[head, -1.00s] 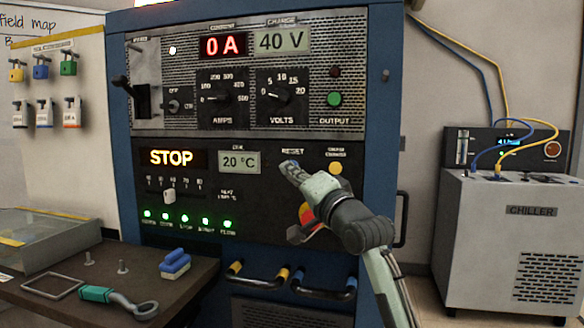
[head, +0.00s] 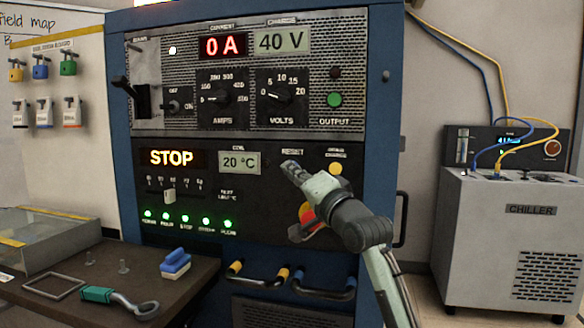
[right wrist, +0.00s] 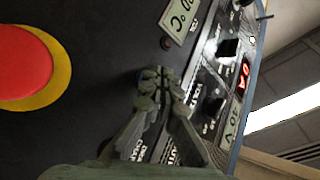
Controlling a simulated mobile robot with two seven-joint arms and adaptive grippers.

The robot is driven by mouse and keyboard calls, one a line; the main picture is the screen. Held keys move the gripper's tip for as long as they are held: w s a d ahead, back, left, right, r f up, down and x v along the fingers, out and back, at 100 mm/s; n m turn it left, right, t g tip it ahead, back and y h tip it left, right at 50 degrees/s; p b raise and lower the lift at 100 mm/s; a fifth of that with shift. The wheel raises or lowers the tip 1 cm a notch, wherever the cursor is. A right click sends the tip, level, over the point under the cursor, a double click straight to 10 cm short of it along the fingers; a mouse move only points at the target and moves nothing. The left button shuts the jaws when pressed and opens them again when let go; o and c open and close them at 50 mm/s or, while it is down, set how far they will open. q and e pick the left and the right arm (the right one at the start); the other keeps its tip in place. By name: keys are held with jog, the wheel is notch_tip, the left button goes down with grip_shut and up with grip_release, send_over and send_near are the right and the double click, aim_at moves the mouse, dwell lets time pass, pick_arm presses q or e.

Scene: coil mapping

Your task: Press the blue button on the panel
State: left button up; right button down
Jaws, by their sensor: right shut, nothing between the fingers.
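The panel (head: 190,190) is the dark lower face of a tall blue cabinet. My right gripper (head: 289,168) is shut and empty, with its fingertips at the panel just below the RESET label (head: 292,152). No blue button shows clearly in the head view; the fingertips cover the spot under that label. In the right wrist view my shut fingers (right wrist: 155,80) point at the dark panel, and I cannot tell whether they touch it. A small dark round part (right wrist: 166,43) is near them, its colour unclear. My left gripper is not in view.
A red emergency button with a yellow ring (head: 306,211) is partly behind my right gripper; it is large in the right wrist view (right wrist: 22,65). A yellow button (head: 335,169) is to the right. A table with tools (head: 190,280) stands at left, a chiller (head: 510,240) at right.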

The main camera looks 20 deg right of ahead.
jog(key=shift+w+d, duration=0.2)
jog(key=shift+w, duration=0.05)
dwell(0.6)
jog(key=shift+s+a+p, duration=0.45)
jog(key=shift+s+p, duration=0.15)
jog(key=shift+s, duration=0.1)
jog(key=shift+a, duration=0.1)
jog(key=s+a, duration=0.1)
jog(key=s+p, duration=0.1)
jog(key=s+a+p, duration=0.1)
jog(key=s, duration=0.1)
jog(key=shift+a, duration=0.3)
dwell(0.5)
